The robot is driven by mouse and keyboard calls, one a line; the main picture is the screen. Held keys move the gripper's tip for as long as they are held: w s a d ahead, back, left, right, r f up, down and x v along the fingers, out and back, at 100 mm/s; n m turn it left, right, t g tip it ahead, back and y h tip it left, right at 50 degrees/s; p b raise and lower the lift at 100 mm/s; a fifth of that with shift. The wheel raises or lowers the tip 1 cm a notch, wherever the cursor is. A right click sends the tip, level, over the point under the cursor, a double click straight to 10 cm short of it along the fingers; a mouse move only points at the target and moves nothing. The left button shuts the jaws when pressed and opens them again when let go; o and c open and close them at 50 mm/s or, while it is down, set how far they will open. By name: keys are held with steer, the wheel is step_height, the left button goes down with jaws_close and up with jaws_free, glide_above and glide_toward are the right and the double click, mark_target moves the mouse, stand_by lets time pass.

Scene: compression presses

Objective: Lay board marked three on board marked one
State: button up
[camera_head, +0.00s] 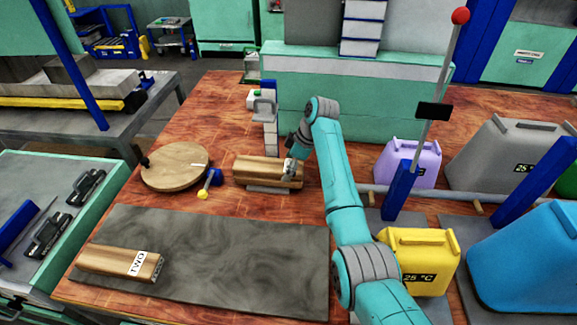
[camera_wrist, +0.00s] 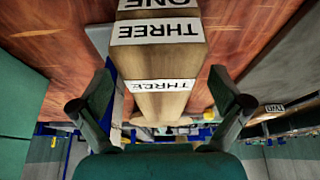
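Board three (camera_wrist: 160,60) shows in the wrist view with THREE on its end and top. A board marked ONE (camera_wrist: 159,5) shows at the upper edge, against the lower side of board three in this upside-down view. Board three seems to lie on it, but full contact is hard to judge. In the head view the boards form a wooden stack (camera_head: 262,168) on a grey support. My gripper (camera_wrist: 162,75) is open, with a finger on each side of board three and gaps showing. In the head view my gripper (camera_head: 292,166) is at the stack's right end.
A board marked TWO (camera_head: 115,262) lies on the dark mat (camera_head: 220,265) at front. A round wooden disc (camera_head: 172,166) and a blue-yellow tool (camera_head: 209,184) lie left of the stack. A grey post (camera_head: 270,137) stands behind it. Purple (camera_head: 408,163) and yellow (camera_head: 420,256) canisters stand right.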

steer(key=shift+v, duration=3.75)
